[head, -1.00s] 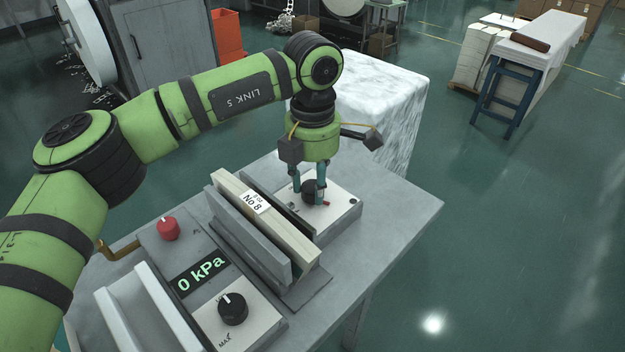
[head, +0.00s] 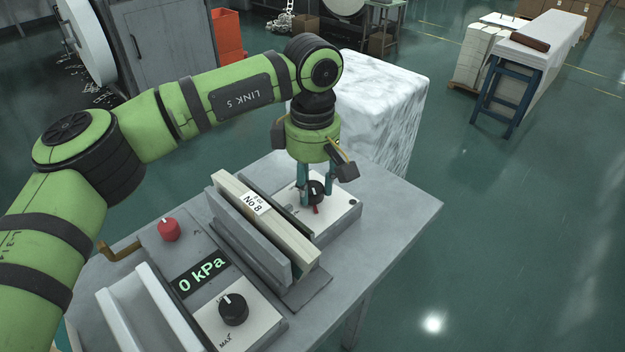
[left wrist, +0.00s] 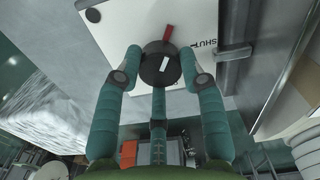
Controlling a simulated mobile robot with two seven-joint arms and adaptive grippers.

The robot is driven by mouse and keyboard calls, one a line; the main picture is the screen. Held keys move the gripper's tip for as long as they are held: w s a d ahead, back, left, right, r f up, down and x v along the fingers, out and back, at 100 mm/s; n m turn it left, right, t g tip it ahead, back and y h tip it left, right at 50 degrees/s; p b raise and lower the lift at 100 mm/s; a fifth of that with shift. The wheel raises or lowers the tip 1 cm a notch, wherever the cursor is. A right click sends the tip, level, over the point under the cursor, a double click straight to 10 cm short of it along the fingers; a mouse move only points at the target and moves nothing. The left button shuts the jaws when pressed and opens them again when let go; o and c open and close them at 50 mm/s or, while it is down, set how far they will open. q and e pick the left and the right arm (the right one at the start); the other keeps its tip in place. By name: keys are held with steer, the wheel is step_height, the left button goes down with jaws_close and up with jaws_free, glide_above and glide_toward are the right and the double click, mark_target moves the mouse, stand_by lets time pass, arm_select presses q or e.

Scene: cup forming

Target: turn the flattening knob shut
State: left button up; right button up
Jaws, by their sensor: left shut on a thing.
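The flattening knob (head: 316,189) is round and black, on a pale panel (head: 342,208) at the far end of the bench. In the left wrist view the knob (left wrist: 158,76) shows a white mark on top and a red pointer (left wrist: 168,35) sticking out towards the top edge. The word SHUT (left wrist: 207,45) is printed to the right of the pointer, which does not lie on it. My left gripper (head: 317,194) points down with its teal fingers closed around the knob; in the left wrist view the gripper (left wrist: 160,72) has fingers on both sides.
Nearer are a 0 kPa display (head: 199,278), a red knob (head: 168,230) and a second black knob (head: 233,309).

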arm_select(q)
steer(key=m, duration=0.3)
steer(key=shift+s+f+m, duration=0.1)
steer(key=shift+f+m, duration=0.05)
steer(key=shift+m, duration=0.15)
steer(key=m, duration=0.3)
steer(key=shift+m, duration=0.3)
steer(key=shift+m+p, duration=0.3)
steer(key=shift+m, duration=1.7)
arm_select(e)
steer(key=shift+s+g, duration=0.3)
steer(key=shift+s, duration=0.75)
arm_select(q)
steer(key=o, duration=1.2)
steer(key=shift+c, duration=0.2)
